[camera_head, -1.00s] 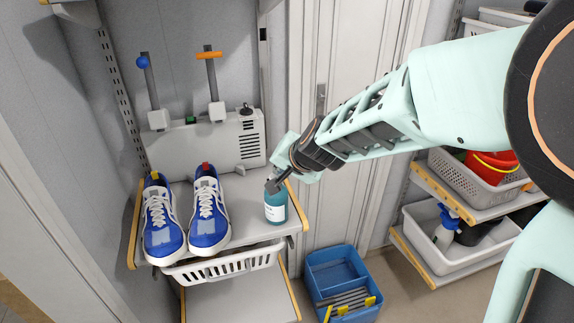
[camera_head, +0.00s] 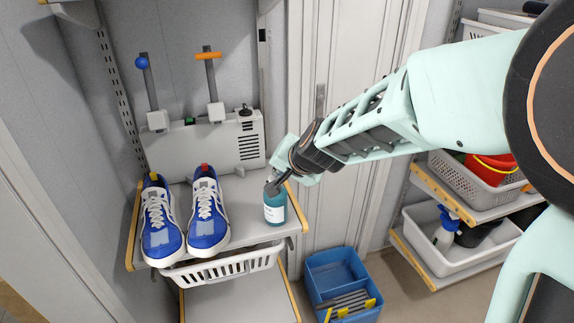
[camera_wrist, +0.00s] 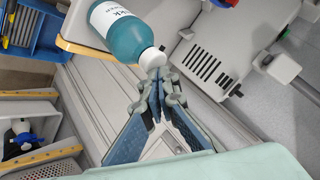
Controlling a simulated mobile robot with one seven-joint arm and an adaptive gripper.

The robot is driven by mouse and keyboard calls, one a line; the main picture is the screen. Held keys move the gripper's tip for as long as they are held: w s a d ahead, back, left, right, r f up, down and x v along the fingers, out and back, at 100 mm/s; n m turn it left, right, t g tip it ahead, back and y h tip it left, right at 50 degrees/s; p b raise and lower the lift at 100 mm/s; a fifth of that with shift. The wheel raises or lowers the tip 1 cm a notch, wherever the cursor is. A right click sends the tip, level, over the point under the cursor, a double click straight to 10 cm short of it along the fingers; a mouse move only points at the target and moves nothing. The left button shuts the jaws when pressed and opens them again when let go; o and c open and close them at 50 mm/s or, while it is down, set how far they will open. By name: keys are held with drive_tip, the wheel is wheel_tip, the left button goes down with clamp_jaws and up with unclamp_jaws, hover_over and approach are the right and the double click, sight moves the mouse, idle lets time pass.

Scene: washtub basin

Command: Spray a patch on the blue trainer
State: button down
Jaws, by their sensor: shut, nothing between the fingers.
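Two blue trainers with white laces, a left one (camera_head: 161,226) and a right one (camera_head: 207,217), stand side by side on the shelf in the head view, toes toward the front. A teal bottle (camera_head: 275,209) with a white label stands on the shelf to their right. In the wrist view the bottle (camera_wrist: 129,28) shows its white cap (camera_wrist: 152,58). My gripper (camera_head: 273,186) is shut and empty, its fingertips at the cap; they also show in the wrist view (camera_wrist: 158,88). I cannot tell whether they touch it. The fingers partly hide the bottle's top.
A white panelled unit (camera_head: 222,147) with two levers stands behind the trainers. A white basket (camera_head: 226,267) hangs under the shelf. A blue tub (camera_head: 330,271) is on the floor. At right, a bin (camera_head: 456,265) holds a white bottle with a blue head (camera_head: 443,236).

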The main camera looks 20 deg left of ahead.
drive_tip(key=shift+s, duration=0.15)
wheel_tip(320, 180, up, 6)
drive_tip(key=p, duration=0.5)
drive_tip(key=shift+r+p, duration=0.15)
drive_tip(key=shift+p, duration=0.15)
idle(0.5)
